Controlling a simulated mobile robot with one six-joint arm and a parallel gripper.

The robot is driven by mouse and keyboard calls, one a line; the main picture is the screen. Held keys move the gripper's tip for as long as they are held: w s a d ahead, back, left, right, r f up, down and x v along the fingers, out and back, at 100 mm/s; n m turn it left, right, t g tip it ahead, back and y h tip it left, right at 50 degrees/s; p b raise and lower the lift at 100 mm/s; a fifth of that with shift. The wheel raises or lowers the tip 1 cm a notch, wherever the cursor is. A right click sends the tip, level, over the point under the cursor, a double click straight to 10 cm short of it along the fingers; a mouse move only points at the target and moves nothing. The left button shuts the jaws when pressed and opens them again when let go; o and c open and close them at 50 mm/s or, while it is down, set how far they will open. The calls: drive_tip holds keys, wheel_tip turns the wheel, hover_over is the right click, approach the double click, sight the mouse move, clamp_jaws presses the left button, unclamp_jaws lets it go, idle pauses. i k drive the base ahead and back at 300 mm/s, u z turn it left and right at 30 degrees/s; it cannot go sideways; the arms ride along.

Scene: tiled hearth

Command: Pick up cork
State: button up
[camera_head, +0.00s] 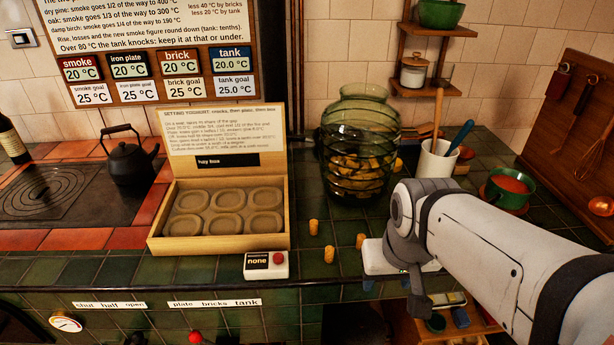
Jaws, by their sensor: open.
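Three small orange-tan corks stand on the green tiled counter in front of the glass jar: one cork (314,227) at the back left, one cork (329,254) nearer the front, and one cork (360,241) to the right. A similar tan piece (398,166) shows beside the jar's right side. My arm reaches in from the right. My gripper (420,300) points down at the counter's front edge, right of the corks and apart from them. It is open, with no cork seen in it; its fingers are partly hidden by my wrist.
A ribbed green glass jar (360,115) with yellow pieces inside stands behind the corks. A wooden box (220,243) with round moulds and a white button box (266,266) are left. A white utensil pot (436,160) and green pot (507,190) stand right.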

sight(313, 224)
drive_tip(key=z, duration=0.1)
drive_tip(key=k, duration=0.95)
drive_tip(key=u, duration=0.55)
drive_tip(key=i, duration=1.3)
drive_tip(key=z, duration=0.4)
